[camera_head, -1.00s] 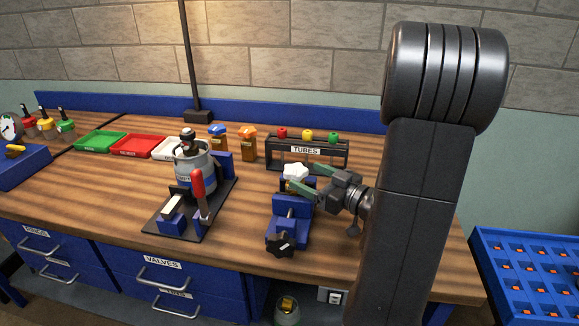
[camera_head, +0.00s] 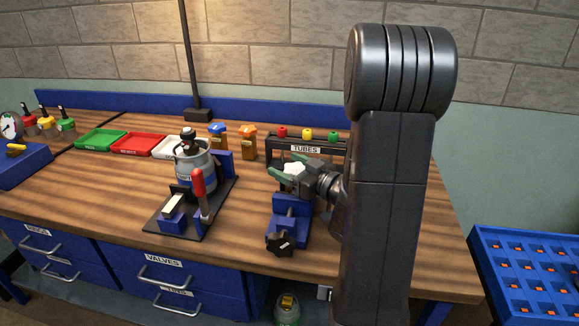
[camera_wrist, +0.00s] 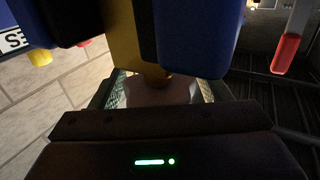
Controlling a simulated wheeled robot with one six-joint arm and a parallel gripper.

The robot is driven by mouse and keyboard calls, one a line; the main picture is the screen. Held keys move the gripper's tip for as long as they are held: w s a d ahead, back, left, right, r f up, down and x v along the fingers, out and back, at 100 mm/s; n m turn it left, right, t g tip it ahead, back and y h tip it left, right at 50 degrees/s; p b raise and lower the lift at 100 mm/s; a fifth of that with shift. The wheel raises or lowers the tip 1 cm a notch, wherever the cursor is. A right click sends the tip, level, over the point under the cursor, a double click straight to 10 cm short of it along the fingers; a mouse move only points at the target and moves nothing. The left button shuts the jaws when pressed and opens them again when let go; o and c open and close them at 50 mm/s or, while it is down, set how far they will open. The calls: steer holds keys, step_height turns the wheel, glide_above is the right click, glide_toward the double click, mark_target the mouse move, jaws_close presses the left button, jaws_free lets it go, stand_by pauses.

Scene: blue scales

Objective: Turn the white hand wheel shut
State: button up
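The white hand wheel (camera_head: 292,167) sits on top of the valve, above a blue clamp block (camera_head: 290,207) on the wooden bench. My gripper (camera_head: 283,165) reaches it from the right, with one green finger on the near side and one on the far side. In the wrist view the pale wheel (camera_wrist: 160,93) lies between the two finger pads, close to both. The fingers stand wide apart; any contact with the wheel is hard to make out. My gripper partly hides the wheel in the head view.
A black rack labelled TUBES (camera_head: 277,146) stands close behind my gripper. A fixture with a red-handled lever (camera_head: 198,190) stands to the left. Orange-topped (camera_head: 248,143) and blue-topped bottles (camera_head: 217,138) stand behind. A dark knob (camera_head: 281,242) sticks out at the front.

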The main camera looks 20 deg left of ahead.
steer(key=c, duration=0.8)
steer(key=shift+f+m+t+b, duration=0.15)
steer(key=shift+m+t+b, duration=0.25)
steer(key=shift+t+b, duration=0.55)
steer(key=shift+m+t+h+b, duration=0.25)
steer(key=shift+m+h+b, duration=0.05)
steer(key=shift+h+b, duration=0.15)
steer(key=shift+w+r, duration=0.1)
steer(key=shift+r, duration=0.1)
steer(key=o, duration=1)
steer(key=shift+d, duration=0.1)
steer(key=v, duration=1.3)
steer(key=shift+d+b, duration=0.3)
steer(key=shift+b, duration=0.05)
steer(key=shift+s, duration=0.2)
